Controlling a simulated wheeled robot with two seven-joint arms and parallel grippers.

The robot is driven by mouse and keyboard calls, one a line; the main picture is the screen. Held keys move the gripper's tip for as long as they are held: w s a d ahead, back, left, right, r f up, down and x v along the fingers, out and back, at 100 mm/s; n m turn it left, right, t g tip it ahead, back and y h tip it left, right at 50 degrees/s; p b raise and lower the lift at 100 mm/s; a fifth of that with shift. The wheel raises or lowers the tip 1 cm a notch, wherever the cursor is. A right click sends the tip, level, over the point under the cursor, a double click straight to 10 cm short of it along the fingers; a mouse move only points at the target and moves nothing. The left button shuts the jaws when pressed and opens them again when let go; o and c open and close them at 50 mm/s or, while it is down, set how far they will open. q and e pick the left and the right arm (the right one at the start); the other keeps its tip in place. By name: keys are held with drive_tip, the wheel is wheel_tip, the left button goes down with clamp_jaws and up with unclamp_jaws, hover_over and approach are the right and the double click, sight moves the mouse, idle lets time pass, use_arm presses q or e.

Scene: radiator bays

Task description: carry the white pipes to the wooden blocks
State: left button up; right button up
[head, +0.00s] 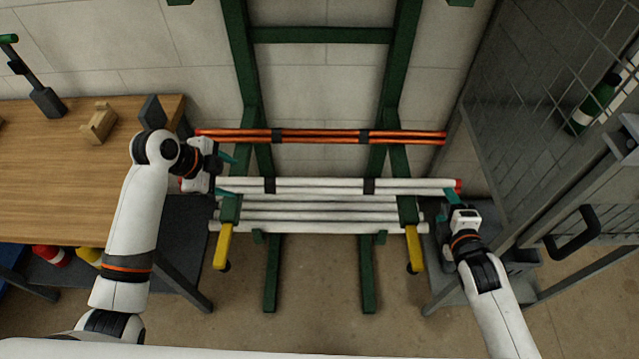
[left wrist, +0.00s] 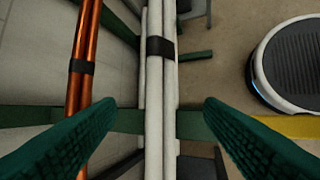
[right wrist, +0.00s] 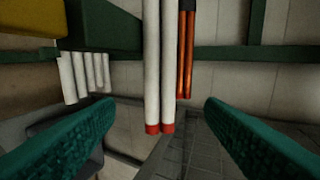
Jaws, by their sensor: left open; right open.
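A strapped bundle of white pipes (head: 330,186) with red end caps lies across the green rack, above several loose white pipes (head: 320,215) on a lower level. My left gripper (head: 226,175) is open at the bundle's left end. In the left wrist view the white bundle (left wrist: 154,100) runs between its fingers. My right gripper (head: 448,204) is open near the bundle's right end. In the right wrist view the red-capped pipe ends (right wrist: 160,128) show between its fingers. I cannot tell how deep the pipes sit between either pair. A wooden block (head: 98,122) stands on the workbench.
Orange-copper pipes (head: 320,136) lie on the rack just behind and above the white bundle. The wooden workbench (head: 50,190) is at the left. A grey mesh cage (head: 540,110) with a handle stands close at the right. Yellow rack tips (head: 222,246) point forward. Open floor lies in front.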

sight(246, 183)
use_arm(q)
drive_tip(key=x, duration=0.8)
use_arm(e)
drive_tip(key=x, duration=0.8)
use_arm(q)
drive_tip(key=shift+r, duration=0.1)
drive_tip(key=c, duration=1.3)
use_arm(e)
drive_tip(key=c, duration=1.3)
